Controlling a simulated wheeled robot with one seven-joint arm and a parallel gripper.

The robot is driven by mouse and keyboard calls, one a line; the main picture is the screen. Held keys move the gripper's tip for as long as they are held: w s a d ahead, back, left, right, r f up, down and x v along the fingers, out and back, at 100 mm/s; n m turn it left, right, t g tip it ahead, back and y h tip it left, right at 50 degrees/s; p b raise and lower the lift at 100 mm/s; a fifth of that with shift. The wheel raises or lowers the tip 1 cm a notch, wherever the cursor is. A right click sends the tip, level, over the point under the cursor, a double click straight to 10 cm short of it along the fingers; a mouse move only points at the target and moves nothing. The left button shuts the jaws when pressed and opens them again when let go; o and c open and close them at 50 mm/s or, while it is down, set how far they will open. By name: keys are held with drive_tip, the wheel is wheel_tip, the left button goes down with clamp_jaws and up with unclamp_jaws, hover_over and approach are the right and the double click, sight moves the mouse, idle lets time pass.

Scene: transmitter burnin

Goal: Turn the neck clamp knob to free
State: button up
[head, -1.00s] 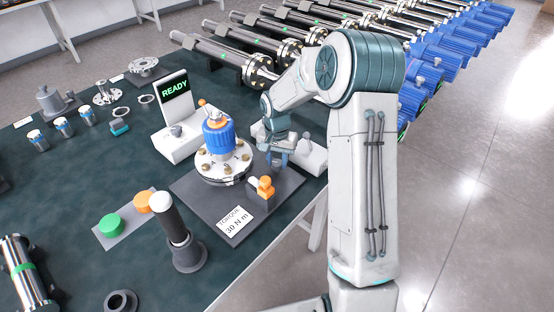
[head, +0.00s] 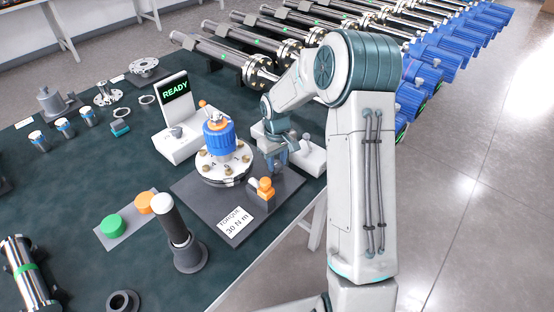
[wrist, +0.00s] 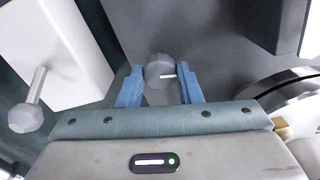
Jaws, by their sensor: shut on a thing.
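A grey faceted knob (wrist: 158,68) with a white pointer line sits between the blue fingers of my gripper (wrist: 160,88) in the wrist view. The fingers are shut on its two sides, and the pointer line points right in that view. In the head view my gripper (head: 277,163) reaches down just right of the flanged unit with the blue cap (head: 219,138), at the edge of the dark base plate (head: 208,207). The knob is hidden behind the gripper there.
A white block with a grey knob (wrist: 26,115) stands left in the wrist view. In the head view, an orange clamp piece (head: 265,188) stands in front of my gripper. A READY display (head: 176,90) and green button (head: 113,225) are to the left.

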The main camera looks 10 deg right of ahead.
sight(277, 163)
drive_tip(key=shift+w+n, duration=0.1)
drive_tip(key=shift+n, duration=1)
drive_tip(key=o, duration=1)
wheel_tip(277, 163, up, 14)
drive_tip(key=shift+f, duration=0.1)
